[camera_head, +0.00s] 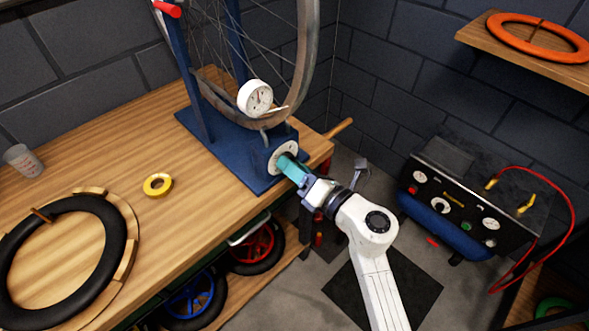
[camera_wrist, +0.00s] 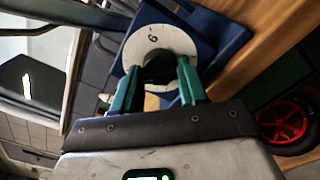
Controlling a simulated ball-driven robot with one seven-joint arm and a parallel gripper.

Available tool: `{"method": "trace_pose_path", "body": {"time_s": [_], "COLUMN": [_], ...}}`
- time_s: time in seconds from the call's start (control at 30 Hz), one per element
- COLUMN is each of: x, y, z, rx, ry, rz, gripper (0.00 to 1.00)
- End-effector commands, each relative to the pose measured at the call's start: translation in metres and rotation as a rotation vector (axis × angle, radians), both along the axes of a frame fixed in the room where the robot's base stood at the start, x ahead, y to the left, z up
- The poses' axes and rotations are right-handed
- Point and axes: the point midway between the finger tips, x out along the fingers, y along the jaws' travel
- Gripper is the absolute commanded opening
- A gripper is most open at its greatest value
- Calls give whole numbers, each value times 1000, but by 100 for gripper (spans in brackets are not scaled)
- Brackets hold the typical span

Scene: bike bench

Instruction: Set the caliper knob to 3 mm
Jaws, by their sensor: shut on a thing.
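The caliper knob (camera_wrist: 158,66) is a dark round grip in front of a white dial disc (camera_wrist: 170,42), in the wrist view. The disc shows a mark that looks like a 6 or 9; other marks are hidden. The disc also shows in the head view (camera_head: 283,158) on the blue block of the truing stand. My gripper (camera_head: 286,163) reaches it from the right front. In the wrist view its teal fingers (camera_wrist: 158,80) are shut on the dark knob, one on each side. A white gauge (camera_head: 255,97) sits above, beside the wheel rim; its reading is too small to tell.
The blue stand (camera_head: 225,150) holds a spoked wheel (camera_head: 306,60) at the wooden bench's (camera_head: 90,150) edge. A yellow tape roll (camera_head: 158,185), a black tyre (camera_head: 112,235) and a cup (camera_head: 22,160) are on the bench. A black control panel (camera_head: 455,205) stands right.

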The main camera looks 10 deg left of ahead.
Motion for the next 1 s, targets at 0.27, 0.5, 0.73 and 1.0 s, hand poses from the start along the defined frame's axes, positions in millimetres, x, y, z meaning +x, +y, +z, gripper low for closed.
{"method": "trace_pose_path", "body": {"time_s": [0.27, 0.5, 0.73, 1.0], "x": [-1, -1, -1, 0], "y": [0, 0, 0, 0], "z": [-4, -4, -3, -1], "rx": [-25, -26, -25, -23], "ry": [-23, -23, -24, -26], "rz": [2, 1, 1, 1], "gripper": [12, 12, 56, 68]}}
